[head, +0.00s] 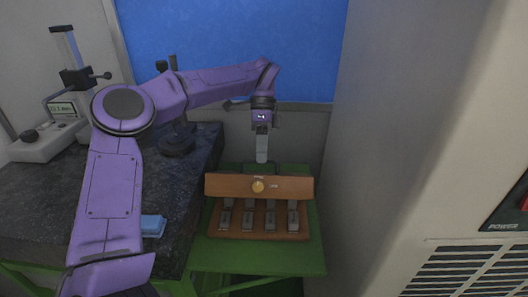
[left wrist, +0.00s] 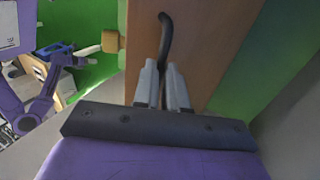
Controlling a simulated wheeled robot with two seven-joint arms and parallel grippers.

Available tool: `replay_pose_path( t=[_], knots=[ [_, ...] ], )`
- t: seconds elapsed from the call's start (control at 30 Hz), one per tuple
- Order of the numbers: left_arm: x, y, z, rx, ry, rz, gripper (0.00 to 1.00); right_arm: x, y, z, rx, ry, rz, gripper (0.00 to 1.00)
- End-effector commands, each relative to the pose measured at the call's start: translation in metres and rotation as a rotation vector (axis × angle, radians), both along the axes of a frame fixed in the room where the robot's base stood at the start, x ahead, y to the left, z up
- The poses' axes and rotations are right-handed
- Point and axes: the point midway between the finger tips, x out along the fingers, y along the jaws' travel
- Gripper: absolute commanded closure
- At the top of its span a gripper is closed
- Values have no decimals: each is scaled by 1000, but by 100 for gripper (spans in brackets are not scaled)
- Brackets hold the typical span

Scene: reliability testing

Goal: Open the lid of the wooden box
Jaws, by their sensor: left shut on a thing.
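The wooden box (head: 216,232) stands on the green table, with several grey metal blocks (head: 270,219) showing in its interior. Its wooden lid (head: 292,187) is raised at the back edge, with a round brass-coloured piece (head: 258,186) on its face. My left gripper (head: 262,158) is above and behind the lid's top edge. In the left wrist view the fingers of my left gripper (left wrist: 163,72) are shut around a black curved handle (left wrist: 165,30) beside a brown wooden panel (left wrist: 215,30). My right gripper is not in view.
A dark stone bench (head: 50,195) is to the left, with a blue block (head: 152,225) near its right edge and a lab instrument (head: 40,140) at the back left. A large pale cabinet (head: 420,120) closes off the right. The green table (head: 220,256) has a bare front strip.

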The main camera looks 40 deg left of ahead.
Motion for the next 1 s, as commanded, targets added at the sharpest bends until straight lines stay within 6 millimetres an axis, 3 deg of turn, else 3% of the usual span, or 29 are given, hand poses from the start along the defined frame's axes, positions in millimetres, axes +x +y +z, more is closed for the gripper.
replay_pose_path(
  t=[0.13,0.17,0.2,0.23,0.73,0.87,1.0],
  knots=[
    [0,4,-8,13,7,0,100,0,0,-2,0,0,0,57],
    [0,4,-8,13,7,0,79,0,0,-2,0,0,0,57],
    [0,3,-8,11,8,0,66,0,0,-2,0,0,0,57],
    [0,3,-8,11,8,0,63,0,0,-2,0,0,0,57],
    [1,2,0,7,2,0,63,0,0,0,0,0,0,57],
    [9,7,20,10,1,1,63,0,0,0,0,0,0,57],
    [21,15,55,12,0,3,63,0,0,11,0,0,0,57]
  ],
)
